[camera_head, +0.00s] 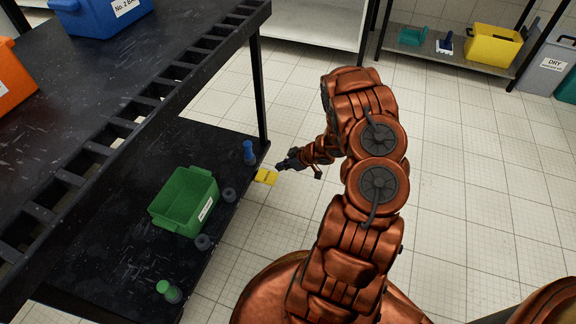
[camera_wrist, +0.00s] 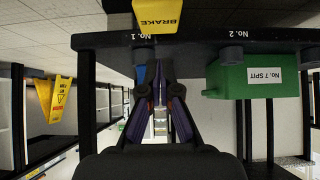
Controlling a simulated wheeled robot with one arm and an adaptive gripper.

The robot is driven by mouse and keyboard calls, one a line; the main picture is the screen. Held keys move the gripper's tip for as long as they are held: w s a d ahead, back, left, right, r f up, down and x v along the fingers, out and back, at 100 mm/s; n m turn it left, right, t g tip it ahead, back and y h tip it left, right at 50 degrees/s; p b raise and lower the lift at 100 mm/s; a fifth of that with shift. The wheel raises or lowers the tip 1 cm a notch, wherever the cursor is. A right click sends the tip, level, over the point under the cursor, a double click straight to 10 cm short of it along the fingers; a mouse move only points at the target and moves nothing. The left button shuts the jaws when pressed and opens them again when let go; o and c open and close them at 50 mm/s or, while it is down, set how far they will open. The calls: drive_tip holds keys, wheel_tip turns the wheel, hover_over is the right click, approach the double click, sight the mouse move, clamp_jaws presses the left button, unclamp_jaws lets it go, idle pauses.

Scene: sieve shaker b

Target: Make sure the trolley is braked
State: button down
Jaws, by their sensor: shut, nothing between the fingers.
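The trolley is a black frame with an upper deck (camera_head: 100,90) and a lower shelf (camera_head: 120,185) in the head view. A yellow brake pedal (camera_head: 266,176) sticks out from the lower shelf's edge, near a corner post. In the wrist view the yellow pedal (camera_wrist: 157,14) shows at the top edge, cut off by the frame, with BRAKE printed on it. I cannot tell whether it is pressed down or up. My gripper (camera_head: 284,165) is beside the pedal, with a small gap in the head view. Its fingers (camera_wrist: 159,92) are together and empty in the wrist view.
On the lower shelf are a green bin (camera_head: 185,200), a blue-topped item (camera_head: 249,152), a green-topped item (camera_head: 168,291) and dark round pieces. Blue and orange bins sit on the upper deck. A yellow floor sign (camera_wrist: 60,98) shows behind. The tiled floor at right is clear.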

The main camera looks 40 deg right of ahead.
sight(270, 177)
drive_tip(key=b+x, duration=0.1)
drive_tip(key=x, duration=0.4)
drive_tip(key=shift+s, duration=0.15)
wheel_tip(270, 177, down, 2)
drive_tip(key=shift+s+d+f+b, duration=0.1)
drive_tip(key=shift+b, duration=0.35)
drive_tip(key=shift+f, duration=0.6)
drive_tip(key=shift+d, duration=0.1)
drive_tip(key=shift+f+b, duration=0.1)
drive_tip(key=shift+b, duration=0.25)
